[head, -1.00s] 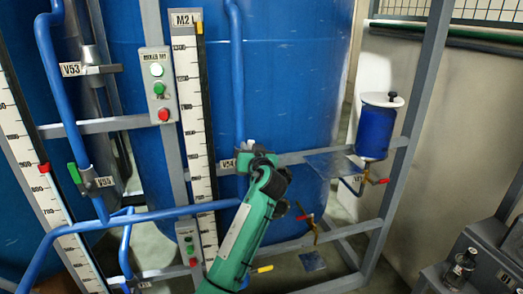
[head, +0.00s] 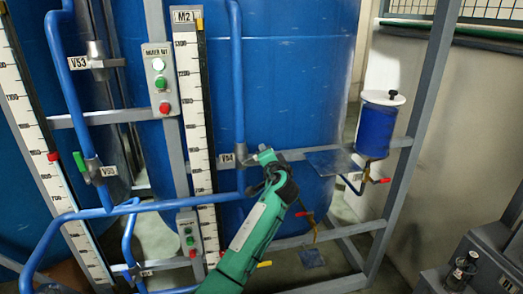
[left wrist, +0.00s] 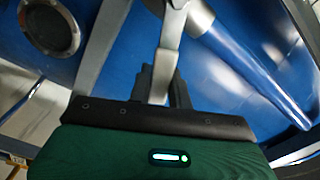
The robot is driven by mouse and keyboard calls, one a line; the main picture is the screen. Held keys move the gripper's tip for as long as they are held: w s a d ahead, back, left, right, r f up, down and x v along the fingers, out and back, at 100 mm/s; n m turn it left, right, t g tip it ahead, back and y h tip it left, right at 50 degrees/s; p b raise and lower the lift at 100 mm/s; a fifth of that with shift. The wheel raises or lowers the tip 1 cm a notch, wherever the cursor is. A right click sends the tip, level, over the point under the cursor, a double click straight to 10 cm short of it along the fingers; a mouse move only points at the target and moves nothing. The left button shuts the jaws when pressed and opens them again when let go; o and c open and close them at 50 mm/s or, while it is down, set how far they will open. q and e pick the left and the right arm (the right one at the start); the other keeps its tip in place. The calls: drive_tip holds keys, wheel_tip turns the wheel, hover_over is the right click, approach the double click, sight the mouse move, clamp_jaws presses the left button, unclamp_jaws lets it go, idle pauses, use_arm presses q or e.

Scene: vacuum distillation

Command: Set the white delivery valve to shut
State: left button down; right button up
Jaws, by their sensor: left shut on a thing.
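My left gripper (head: 264,156) is at the blue pipe beside the V54 label (head: 227,159), in the middle of the head view. In the left wrist view its two dark fingers (left wrist: 161,88) are shut on the pale valve handle (left wrist: 158,88), which runs up between them to a grey valve body. The handle and its exact angle are mostly hidden by the gripper in the head view. The grey valve body (head: 240,150) shows on the pipe just left of the gripper. My right gripper is not in view.
The M2 scale (head: 194,110) and a box with green and red buttons (head: 161,82) stand left of the arm. A green-handled valve (head: 80,165) is further left. A red-handled tap (head: 381,181) sits under the small blue vessel (head: 375,130) at the right.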

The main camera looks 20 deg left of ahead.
use_arm(q)
drive_tip(key=shift+w+d+f+m, duration=0.15)
drive_tip(key=shift+f+m, duration=0.3)
drive_tip(key=shift+m, duration=0.45)
drive_tip(key=shift+d+f+m+p, duration=0.1)
drive_tip(key=shift+f+m+p, duration=0.05)
drive_tip(key=shift+f+m, duration=0.6)
drive_tip(key=shift+d+f+m+p, duration=0.15)
drive_tip(key=shift+f+m, duration=0.25)
drive_tip(key=shift+m, duration=0.55)
drive_tip(key=shift+a, duration=0.1)
drive_tip(key=c, duration=1.4)
unclamp_jaws()
drive_tip(key=shift+f, duration=0.1)
drive_tip(key=shift+o, duration=0.6)
drive_tip(key=shift+w, duration=0.1)
